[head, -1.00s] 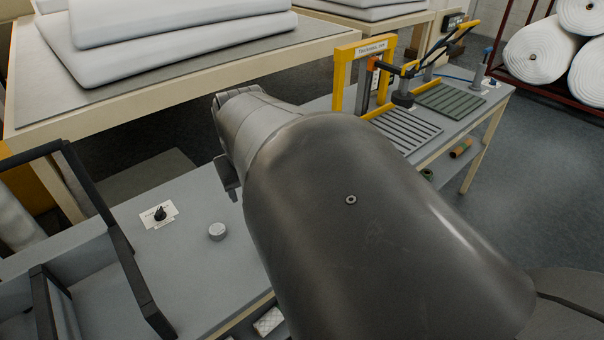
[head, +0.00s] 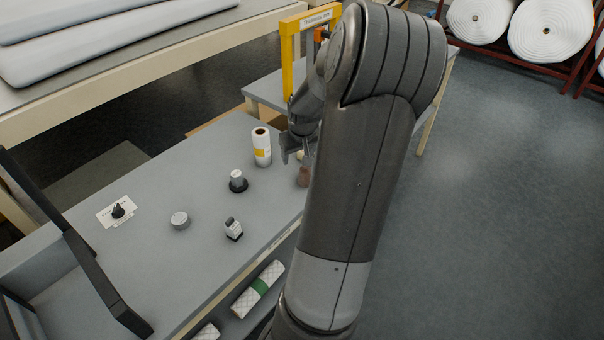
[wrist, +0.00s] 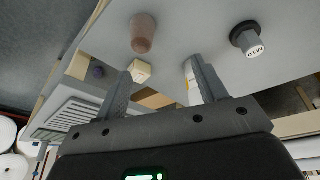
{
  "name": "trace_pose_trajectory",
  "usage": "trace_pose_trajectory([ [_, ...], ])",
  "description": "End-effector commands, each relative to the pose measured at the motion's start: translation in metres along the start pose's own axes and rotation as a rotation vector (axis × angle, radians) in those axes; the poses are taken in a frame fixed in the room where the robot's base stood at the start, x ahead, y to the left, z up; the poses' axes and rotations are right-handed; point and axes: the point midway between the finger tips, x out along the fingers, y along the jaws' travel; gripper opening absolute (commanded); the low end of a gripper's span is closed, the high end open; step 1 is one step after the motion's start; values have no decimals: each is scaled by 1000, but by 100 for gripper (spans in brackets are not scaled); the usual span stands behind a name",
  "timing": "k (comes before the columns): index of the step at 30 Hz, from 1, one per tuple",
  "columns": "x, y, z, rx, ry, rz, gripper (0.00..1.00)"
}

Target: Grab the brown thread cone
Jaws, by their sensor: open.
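The brown thread cone (head: 303,177) stands on the grey bench near its right edge in the head view, partly hidden by my arm. In the wrist view the cone (wrist: 143,33) is at the top, beyond the fingertips and apart from them. My gripper (wrist: 158,72) is open, its two fingers spread with nothing held between them. In the head view my gripper (head: 296,151) is just behind the cone, mostly hidden by my own arm.
A white roll with a yellow label (head: 261,147) stands left of my gripper. A cream block (wrist: 140,71) is close to the left finger. A black-based weight (head: 238,181), a small bottle (head: 233,229) and a grey disc (head: 180,220) stand on the bench. A yellow-framed gauge (head: 291,60) is behind.

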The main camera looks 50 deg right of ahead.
Motion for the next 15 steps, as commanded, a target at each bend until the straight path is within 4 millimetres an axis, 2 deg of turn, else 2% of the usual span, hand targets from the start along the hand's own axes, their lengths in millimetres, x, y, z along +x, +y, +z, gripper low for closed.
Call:
trace_pose_trajectory([
  [1, 8, 11, 2, 16, 14, -11, 65],
  [6, 20, 28, 1, 39, 59, -30, 65],
  [11, 30, 32, 0, 42, 73, -36, 65],
  [15, 52, 30, -2, 40, 71, -37, 65],
])
